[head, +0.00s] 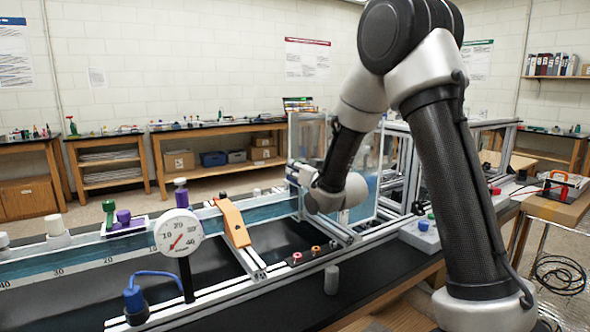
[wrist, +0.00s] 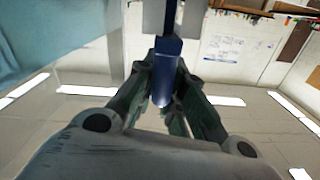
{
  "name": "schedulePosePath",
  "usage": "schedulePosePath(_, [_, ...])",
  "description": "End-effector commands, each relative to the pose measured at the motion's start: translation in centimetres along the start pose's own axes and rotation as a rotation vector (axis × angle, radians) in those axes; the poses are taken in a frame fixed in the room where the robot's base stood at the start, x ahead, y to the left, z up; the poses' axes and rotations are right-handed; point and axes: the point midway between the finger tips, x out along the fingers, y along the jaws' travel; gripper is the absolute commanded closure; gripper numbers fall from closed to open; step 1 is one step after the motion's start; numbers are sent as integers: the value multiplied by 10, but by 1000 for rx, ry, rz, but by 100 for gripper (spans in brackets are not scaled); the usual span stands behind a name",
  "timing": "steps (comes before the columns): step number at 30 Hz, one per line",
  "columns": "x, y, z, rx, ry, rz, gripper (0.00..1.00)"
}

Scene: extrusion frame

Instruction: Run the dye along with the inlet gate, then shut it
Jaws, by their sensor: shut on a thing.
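My gripper (head: 300,174) is at the clear-walled tank (head: 303,135) at the right end of the long water channel (head: 85,254). In the wrist view my gripper (wrist: 163,85) has its fingers closed around a blue-grey handle (wrist: 162,92). A thin upright piece continues from the handle; I take this as the inlet gate's handle, but the gate's plate and its opening are hidden. In the head view my arm hides much of the tank. Blue water shows in the channel; no distinct dye streak can be made out.
A round dial gauge (head: 179,233) and an orange lever-like piece (head: 233,223) stand along the channel. Small colored knobs (head: 315,250) and a grey cylinder (head: 331,280) are in front.

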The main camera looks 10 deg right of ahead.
Motion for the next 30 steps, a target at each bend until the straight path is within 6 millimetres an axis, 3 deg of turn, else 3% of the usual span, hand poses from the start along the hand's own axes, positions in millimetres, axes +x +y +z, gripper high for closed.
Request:
schedulePosePath(8, [0,-4,-21,0,2,0,100])
schedulePosePath(14, [0,-4,-20,0,1,0,100])
schedulePosePath(15, [0,-4,-20,0,1,0,88])
schedulePosePath(18, [0,-4,-20,0,1,0,70])
schedulePosePath(21, [0,-4,-20,0,0,0,65])
schedulePosePath(30, [0,-4,-20,0,0,0,65])
